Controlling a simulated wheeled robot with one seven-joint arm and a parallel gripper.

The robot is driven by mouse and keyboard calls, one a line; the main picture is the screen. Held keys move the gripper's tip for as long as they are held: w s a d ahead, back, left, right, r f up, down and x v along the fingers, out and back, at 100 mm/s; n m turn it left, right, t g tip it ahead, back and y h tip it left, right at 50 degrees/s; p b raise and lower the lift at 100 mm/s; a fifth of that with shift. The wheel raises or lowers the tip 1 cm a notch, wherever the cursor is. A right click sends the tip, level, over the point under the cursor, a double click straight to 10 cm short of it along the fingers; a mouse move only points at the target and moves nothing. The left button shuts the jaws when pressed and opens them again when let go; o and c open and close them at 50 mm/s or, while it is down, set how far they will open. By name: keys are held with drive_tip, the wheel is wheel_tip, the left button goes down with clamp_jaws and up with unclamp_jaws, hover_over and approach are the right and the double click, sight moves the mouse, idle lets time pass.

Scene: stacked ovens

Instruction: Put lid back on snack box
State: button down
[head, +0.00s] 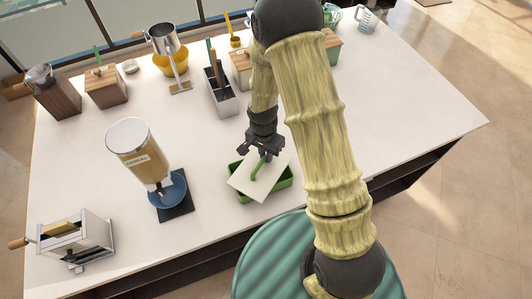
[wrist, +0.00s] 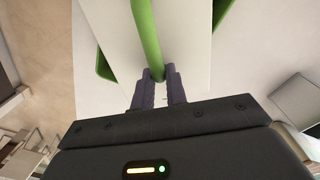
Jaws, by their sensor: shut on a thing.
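The snack box (head: 284,184) is a green box standing near the front edge of the white counter. The lid (head: 276,184) is a white flat panel with a green bar handle (head: 259,168). My gripper (head: 262,155) is shut on the handle. The lid lies over the box, turned at an angle to it, so box corners show past its edges. I cannot tell whether the lid touches the rim. In the wrist view the green handle (wrist: 148,40) runs between my fingertips (wrist: 158,85), with the white lid (wrist: 185,35) beneath and green box edges (wrist: 104,66) at both sides.
A cereal dispenser (head: 134,148) with a blue bowl (head: 170,190) stands left of the box. A pasta machine (head: 80,238) is at the front left. Containers, including a utensil holder (head: 219,92), line the back. The counter (head: 405,125) is clear on the right.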

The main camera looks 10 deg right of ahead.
idle(0.4)
drive_tip(key=c, duration=0.9)
unclamp_jaws()
drive_tip(key=shift+o, duration=0.2)
drive_tip(key=shift+r, duration=0.1)
drive_tip(key=shift+r+p, duration=2.35)
drive_tip(key=shift+r, duration=1.05)
clamp_jaws()
